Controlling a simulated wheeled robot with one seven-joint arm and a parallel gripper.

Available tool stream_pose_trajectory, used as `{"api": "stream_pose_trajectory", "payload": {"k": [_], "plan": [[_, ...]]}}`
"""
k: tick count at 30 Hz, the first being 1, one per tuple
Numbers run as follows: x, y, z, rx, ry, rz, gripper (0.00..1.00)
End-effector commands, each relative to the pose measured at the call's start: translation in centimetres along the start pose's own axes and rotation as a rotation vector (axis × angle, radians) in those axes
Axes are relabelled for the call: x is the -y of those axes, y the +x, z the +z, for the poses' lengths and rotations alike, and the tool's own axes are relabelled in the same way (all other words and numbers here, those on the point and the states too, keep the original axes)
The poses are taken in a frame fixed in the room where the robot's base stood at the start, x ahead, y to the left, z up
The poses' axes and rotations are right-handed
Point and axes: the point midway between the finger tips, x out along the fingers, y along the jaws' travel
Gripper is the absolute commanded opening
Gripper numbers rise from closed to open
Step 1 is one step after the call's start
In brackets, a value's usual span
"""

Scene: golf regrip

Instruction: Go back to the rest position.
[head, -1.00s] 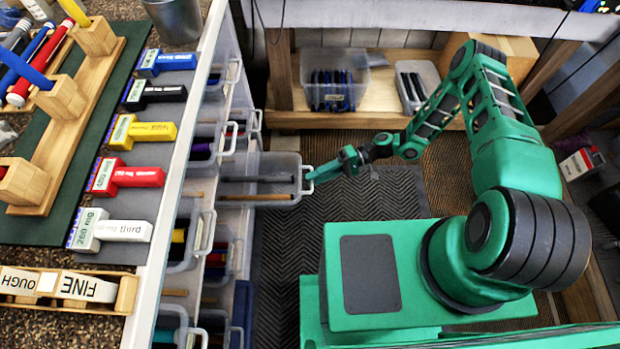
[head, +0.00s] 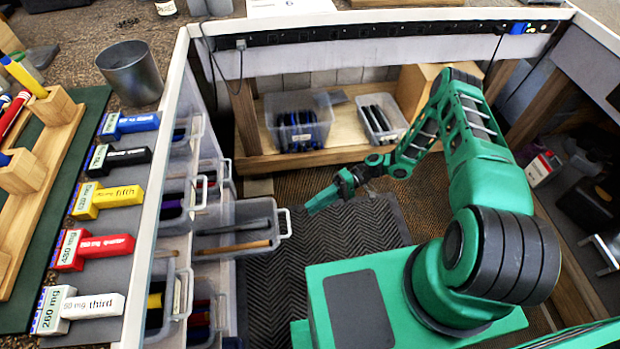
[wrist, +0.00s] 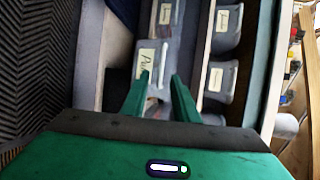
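My gripper (head: 312,206) is in the air just right of a pulled-out clear bin (head: 234,225) in the head view, a short way from its handle (head: 287,222). In the wrist view my gripper (wrist: 161,82) shows two green fingers apart with nothing held between them. Beyond the fingertips is the labelled front of a bin (wrist: 148,62). The pulled-out bin holds a dark grip and a tan one. My arm is partly folded above my green base.
Other clear bins fill the rack (head: 165,285) under the left bench. A wooden shelf (head: 345,150) at the back holds a clear box (head: 299,122) and a grey tray (head: 381,118). Coloured labelled blocks lie on the bench. The dark ribbed mat (head: 290,270) is clear.

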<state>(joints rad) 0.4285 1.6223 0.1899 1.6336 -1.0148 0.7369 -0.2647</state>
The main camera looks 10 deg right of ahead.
Motion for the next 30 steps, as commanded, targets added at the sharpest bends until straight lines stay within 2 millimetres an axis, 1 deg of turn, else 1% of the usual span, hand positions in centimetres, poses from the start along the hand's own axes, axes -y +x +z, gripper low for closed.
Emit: {"api": "stream_pose_trajectory", "payload": {"k": [7, 11, 14, 20, 26, 30], "plan": [[0.1, -0.1, 0.0, 0.001, 0.0, 0.004, 0.27], [0.7, -1.3, -0.1, 0.014, 0.007, 0.044, 0.27], [1.8, -3.2, -0.2, 0.034, 0.023, 0.11, 0.27], [4.7, -7.9, 0.1, 0.07, 0.069, 0.275, 0.27], [8.2, -12.6, 1.0, 0.082, 0.124, 0.436, 0.27], [11.0, -15.6, 1.9, 0.076, 0.165, 0.547, 0.27]]}}
